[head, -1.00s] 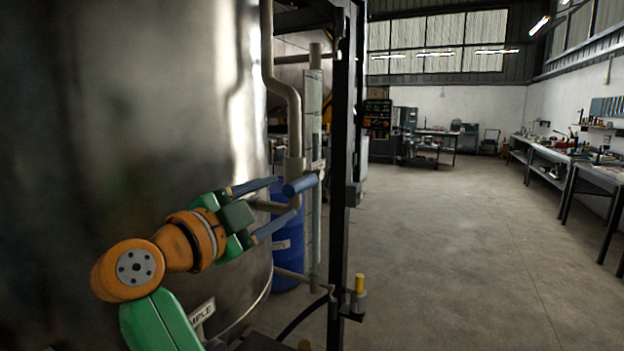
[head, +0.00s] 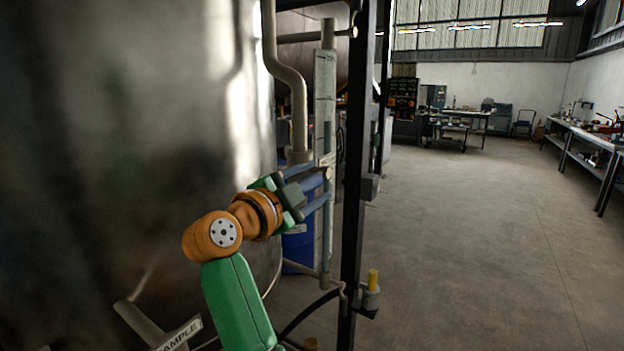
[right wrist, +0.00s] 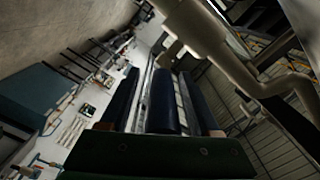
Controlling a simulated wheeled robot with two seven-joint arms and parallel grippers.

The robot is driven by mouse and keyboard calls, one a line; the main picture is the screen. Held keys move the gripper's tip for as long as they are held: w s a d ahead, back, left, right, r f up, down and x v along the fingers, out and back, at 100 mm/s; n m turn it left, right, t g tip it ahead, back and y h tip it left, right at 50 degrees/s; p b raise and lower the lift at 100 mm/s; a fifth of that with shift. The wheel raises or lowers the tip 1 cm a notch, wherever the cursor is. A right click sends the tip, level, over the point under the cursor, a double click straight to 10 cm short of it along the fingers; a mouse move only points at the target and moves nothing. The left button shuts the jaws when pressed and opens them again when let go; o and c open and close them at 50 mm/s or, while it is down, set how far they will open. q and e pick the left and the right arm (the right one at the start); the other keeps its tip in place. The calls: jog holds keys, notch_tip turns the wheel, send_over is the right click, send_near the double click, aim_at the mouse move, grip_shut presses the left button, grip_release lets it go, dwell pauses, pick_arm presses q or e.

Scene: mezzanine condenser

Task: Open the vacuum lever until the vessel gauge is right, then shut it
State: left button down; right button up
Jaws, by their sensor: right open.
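A lever with a dark blue round grip (right wrist: 163,105) shows in the right wrist view. The grip lies between the two dark blue fingers of my right gripper (right wrist: 162,76), with narrow gaps on both sides. In the head view my right gripper (head: 322,183) reaches across to the pipework, its fingers open, and mostly hides the lever. A tall narrow pale strip (head: 324,98), like a sight gauge, stands upright behind the fingers; no reading can be made out. The large shiny metal vessel (head: 130,130) fills the left side. My left gripper is not in view.
A dark upright post (head: 355,200) stands just right of the gripper. A bent grey pipe (head: 298,105) comes down above it. A blue drum (head: 298,248) stands behind. A yellow-topped fitting (head: 372,285) sits low by the post. Open floor (head: 470,240) lies to the right.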

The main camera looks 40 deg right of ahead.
jog(key=shift+s+a+r, duration=0.1)
jog(key=shift+a, duration=0.15)
jog(key=c, duration=0.3)
jog(key=shift+a, duration=0.1)
grip_shut()
dwell(0.7)
